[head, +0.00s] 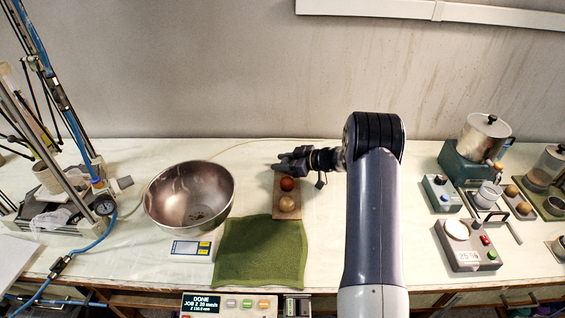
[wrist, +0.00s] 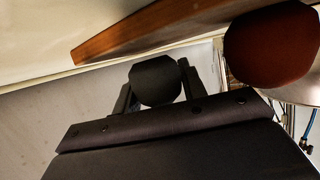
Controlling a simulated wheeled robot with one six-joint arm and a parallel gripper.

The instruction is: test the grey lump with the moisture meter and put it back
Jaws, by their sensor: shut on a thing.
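My gripper (head: 290,162) is at the far end of a wooden board (head: 280,213), on the left of my arm. In the wrist view its two fingers close on a dark grey lump (wrist: 156,82). In the head view the fingers mostly hide this lump. The board also carries a red-brown lump (head: 287,184) and a tan lump (head: 287,204). The red-brown lump shows large in the wrist view (wrist: 270,45), beside the board's edge (wrist: 150,30). A grey box (head: 468,258) with a pale round pad, a small display and red and green buttons, perhaps the moisture meter, stands right.
A green cloth (head: 260,255) lies before the board. A small button box (head: 441,193), a pot machine (head: 480,140) and cups crowd the right. A printer frame (head: 60,130) stands far left.

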